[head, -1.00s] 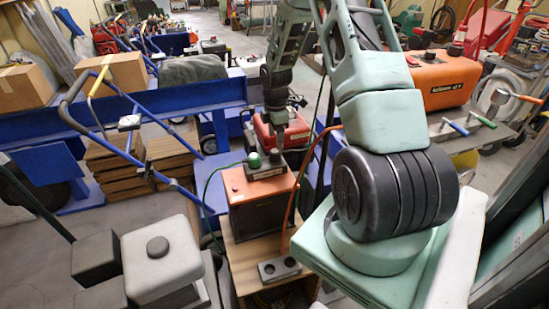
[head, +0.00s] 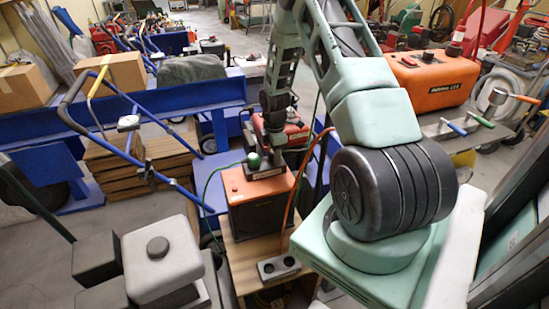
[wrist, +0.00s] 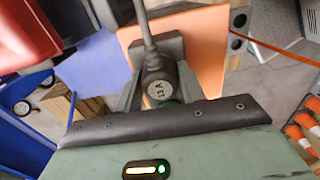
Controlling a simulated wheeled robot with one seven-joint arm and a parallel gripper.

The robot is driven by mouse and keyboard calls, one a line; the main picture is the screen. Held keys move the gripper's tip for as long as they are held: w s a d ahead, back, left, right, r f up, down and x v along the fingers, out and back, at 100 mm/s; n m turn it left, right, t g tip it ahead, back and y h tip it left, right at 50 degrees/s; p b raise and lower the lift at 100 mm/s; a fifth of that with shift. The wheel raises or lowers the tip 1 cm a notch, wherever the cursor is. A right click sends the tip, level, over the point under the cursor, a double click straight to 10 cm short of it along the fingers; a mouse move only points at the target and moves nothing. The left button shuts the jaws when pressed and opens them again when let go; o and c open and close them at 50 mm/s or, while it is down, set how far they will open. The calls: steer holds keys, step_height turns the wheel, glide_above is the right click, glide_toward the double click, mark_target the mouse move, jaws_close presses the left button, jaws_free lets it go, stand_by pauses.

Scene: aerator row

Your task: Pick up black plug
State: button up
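The black plug (wrist: 158,82) shows in the wrist view as a dark, rounded body with a pale marking on its end and a grey cable running up from it. My gripper (wrist: 158,72) has a finger on each side of the plug, apart from each other and looking open; firm contact is not visible. In the head view my gripper (head: 268,148) points down just above the dark block on top of the orange-topped box (head: 260,203). The plug cannot be made out there. The orange top also shows in the wrist view (wrist: 205,45).
A green knob (head: 253,160) stands beside my gripper on the box, with a green cable hanging left. An orange cable (head: 297,195) runs down its right side to a grey two-hole block (head: 279,268). A red machine (head: 297,132) sits close behind. A blue-handled cart (head: 110,125) stands left.

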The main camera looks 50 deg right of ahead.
steer(key=c, duration=0.4)
